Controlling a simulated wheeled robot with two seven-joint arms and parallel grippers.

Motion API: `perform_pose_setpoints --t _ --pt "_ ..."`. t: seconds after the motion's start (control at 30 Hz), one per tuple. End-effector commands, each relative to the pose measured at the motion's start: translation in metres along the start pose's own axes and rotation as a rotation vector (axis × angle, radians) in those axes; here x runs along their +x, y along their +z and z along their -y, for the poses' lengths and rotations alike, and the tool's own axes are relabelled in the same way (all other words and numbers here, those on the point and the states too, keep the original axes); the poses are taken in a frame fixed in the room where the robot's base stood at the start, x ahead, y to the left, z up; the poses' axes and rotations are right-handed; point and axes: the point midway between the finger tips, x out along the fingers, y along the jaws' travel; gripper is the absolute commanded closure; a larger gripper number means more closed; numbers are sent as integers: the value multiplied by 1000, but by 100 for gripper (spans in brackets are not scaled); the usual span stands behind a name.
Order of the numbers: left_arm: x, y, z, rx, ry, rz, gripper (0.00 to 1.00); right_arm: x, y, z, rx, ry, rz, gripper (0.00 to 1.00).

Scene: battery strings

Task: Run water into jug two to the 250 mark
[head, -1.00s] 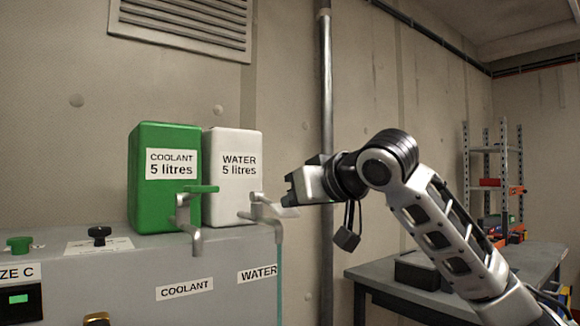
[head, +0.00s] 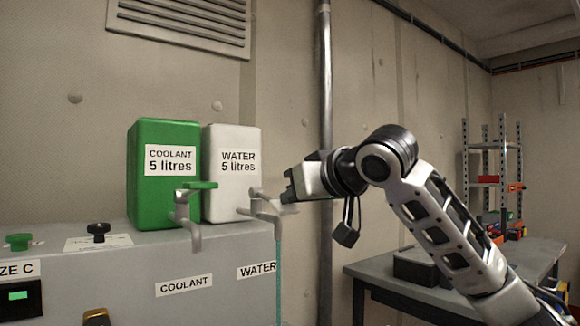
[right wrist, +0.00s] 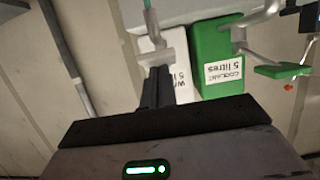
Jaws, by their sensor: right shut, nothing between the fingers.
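The white water tank (head: 231,185), labelled "WATER 5 litres", stands on the grey cabinet. Its grey tap (head: 268,212) sticks out at the lower right, and a thin blue-green stream (head: 278,270) falls from it past the cabinet front. My right gripper (head: 287,199) is shut and empty, with its fingertips at the right side of the tap lever. In the right wrist view the shut fingers (right wrist: 157,88) point at the pale tap lever (right wrist: 155,57); whether they touch it I cannot tell. Jug two and the stream's lower end are not in view. My left gripper is not in view.
The green coolant tank (head: 163,205), with its green-handled tap (head: 196,187), stands left of the water tank. A vertical pipe (head: 325,90) runs up the wall behind my right gripper. A workbench (head: 400,283) and a shelf rack stand at the right.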

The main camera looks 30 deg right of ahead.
Motion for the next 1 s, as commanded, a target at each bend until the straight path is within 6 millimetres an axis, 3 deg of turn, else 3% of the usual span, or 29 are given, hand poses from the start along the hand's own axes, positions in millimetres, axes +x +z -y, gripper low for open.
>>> perform_pose_setpoints --t 0.13,0.3,0.37,0.5,0.7,1.0 --pt "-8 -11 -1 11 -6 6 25 -3 -9 4 -4 -8 16 100" --pt "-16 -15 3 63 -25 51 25 -20 -42 10 -7 -20 6 100" --pt "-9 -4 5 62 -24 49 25 -32 -32 9 -8 -19 0 100" --pt "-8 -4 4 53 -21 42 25 -66 -34 8 -8 -17 -4 100" --pt "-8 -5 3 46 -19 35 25 -102 -37 7 -7 -18 -4 100" --pt "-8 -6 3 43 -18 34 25 -118 -38 7 -6 -17 -2 100"
